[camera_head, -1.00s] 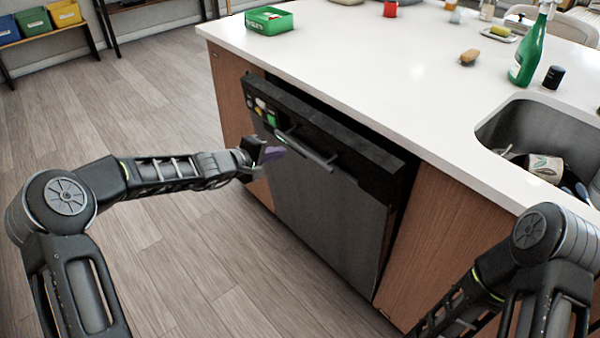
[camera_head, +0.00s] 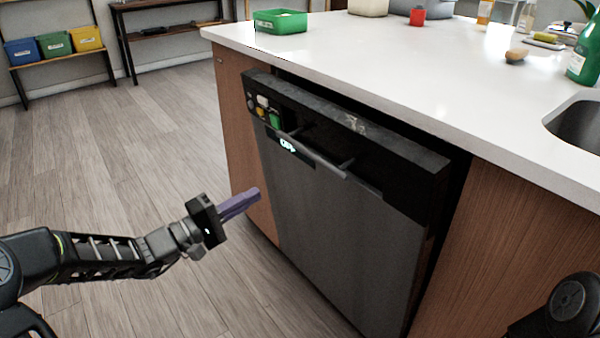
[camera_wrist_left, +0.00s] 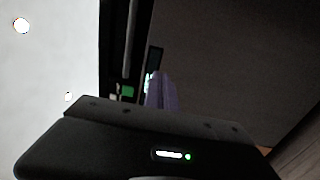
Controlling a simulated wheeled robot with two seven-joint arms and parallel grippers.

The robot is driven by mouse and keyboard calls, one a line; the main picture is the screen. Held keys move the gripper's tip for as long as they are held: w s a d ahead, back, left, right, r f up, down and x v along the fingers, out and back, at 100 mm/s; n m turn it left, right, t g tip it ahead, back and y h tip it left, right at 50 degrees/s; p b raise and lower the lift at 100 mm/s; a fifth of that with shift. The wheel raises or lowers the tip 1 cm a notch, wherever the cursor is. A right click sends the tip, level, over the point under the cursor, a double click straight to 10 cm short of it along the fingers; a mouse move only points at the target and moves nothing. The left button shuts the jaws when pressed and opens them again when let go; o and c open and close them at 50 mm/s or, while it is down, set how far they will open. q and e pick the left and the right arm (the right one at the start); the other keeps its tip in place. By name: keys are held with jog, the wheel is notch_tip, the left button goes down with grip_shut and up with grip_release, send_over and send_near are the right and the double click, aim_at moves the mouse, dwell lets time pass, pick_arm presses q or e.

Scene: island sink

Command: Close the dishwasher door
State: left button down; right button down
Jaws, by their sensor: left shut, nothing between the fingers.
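The dishwasher door (camera_head: 335,225) is a dark grey front panel under the island counter. It stands slightly ajar, its top tilted out with a dark gap behind it. A bar handle (camera_head: 315,155) and a control panel with coloured buttons and a lit display (camera_head: 287,145) are near its top. My left gripper (camera_head: 250,194) is shut and empty, in front of the door's left side and below the handle; I cannot tell whether it touches. In the left wrist view its purple fingers (camera_wrist_left: 162,92) point toward the dark door panel (camera_wrist_left: 225,60). My right gripper is out of view.
Wooden panels (camera_head: 500,235) flank the dishwasher. The wood floor (camera_head: 130,180) at left is clear.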

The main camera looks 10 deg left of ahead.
pick_arm(q)
jog(key=b, duration=0.4)
send_near(309, 163)
jog(key=x, duration=0.6)
jog(key=shift+w+d, duration=0.2)
jog(key=shift+w, duration=0.05)
